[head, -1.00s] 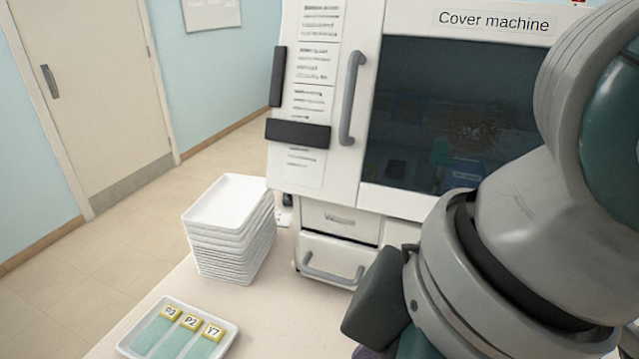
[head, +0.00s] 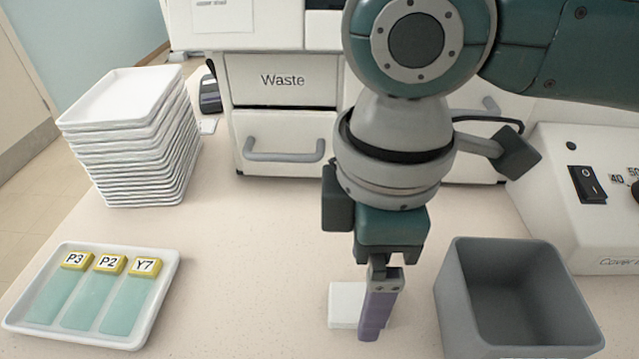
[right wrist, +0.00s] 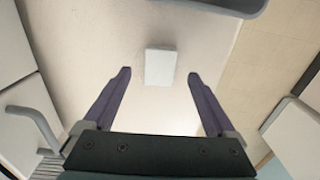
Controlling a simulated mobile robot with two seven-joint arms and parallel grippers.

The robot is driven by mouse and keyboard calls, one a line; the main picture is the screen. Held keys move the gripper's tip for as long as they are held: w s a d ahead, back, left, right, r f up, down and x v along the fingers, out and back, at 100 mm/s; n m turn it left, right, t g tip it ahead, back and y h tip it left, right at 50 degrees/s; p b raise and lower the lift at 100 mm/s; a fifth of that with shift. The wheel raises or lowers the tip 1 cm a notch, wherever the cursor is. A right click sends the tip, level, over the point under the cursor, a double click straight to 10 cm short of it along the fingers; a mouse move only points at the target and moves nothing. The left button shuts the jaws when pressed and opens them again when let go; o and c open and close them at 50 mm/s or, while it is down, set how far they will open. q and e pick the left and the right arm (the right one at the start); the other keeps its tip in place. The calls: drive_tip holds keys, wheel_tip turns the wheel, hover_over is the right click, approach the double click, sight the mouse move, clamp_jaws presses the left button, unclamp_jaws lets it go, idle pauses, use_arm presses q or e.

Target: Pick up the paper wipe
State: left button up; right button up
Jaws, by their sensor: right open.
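The paper wipe looks like a small white pad (head: 345,304) lying flat on the counter, partly hidden behind my right gripper in the head view. In the right wrist view the wipe (right wrist: 160,67) lies just ahead of the fingertips, roughly centred between them. My right gripper (head: 370,336) points down over the counter beside the wipe. In the right wrist view its two purple fingers (right wrist: 159,73) are spread wide with nothing between them. My left gripper does not show.
A grey open bin (head: 455,290) stands right of my gripper. A white tray (head: 160,262) with three labelled slides lies at left, below a stack of white trays (head: 140,150). The Waste drawer unit (head: 283,95) stands behind. A white device (head: 590,235) is at right.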

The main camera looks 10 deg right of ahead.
sight(362, 302)
wheel_tip(362, 302, down, 4)
drive_tip(key=shift+r, duration=0.2)
drive_tip(key=shift+c, duration=0.3)
drive_tip(key=c, duration=1.4)
